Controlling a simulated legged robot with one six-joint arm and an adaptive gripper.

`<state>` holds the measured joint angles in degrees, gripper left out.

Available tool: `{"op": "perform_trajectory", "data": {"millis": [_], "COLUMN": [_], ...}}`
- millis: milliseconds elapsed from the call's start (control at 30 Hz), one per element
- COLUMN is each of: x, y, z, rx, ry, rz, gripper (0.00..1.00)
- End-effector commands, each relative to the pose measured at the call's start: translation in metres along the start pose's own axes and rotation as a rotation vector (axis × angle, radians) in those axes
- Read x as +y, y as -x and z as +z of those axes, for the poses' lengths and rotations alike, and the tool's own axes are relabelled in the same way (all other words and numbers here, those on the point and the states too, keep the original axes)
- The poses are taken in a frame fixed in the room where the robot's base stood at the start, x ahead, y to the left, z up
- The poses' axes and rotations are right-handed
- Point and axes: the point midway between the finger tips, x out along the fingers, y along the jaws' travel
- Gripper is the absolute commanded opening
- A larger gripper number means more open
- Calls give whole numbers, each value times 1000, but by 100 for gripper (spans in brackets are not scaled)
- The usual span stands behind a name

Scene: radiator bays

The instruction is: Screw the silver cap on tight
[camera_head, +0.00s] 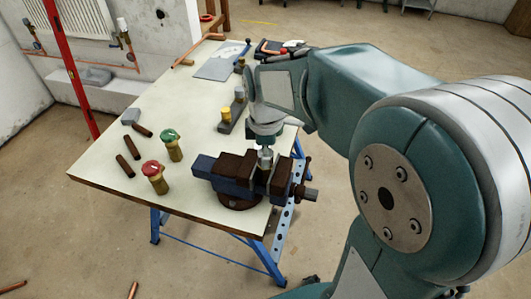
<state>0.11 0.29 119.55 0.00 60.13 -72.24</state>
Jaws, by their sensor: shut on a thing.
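The silver cap (265,154) shows as a small, bright metal piece over the jaws of the blue and brown vise (213,173). My gripper (266,143) points down from above and is shut on the cap. The cap appears upright between the gripper and the vise. The part beneath the cap is mostly hidden by the vise jaws, and the fingertips are too small to see clearly. I cannot tell how the cap sits on its thread.
The vise stands at the near right corner of the workbench (100,172). Valves with a red handle (152,168) and a green handle (169,135) stand to its left, by short dark pipes (125,165). A block with a yellow piece (228,120) stands behind. The bench's near-left corner is clear.

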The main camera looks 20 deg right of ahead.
Motion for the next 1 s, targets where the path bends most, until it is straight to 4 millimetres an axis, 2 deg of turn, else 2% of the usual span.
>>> {"op": "perform_trajectory", "data": {"millis": [1000], "x": [-1], "y": [-2], "z": [0], "rx": [-4], "ry": [-1167], "rz": [-3], "gripper": [0]}}
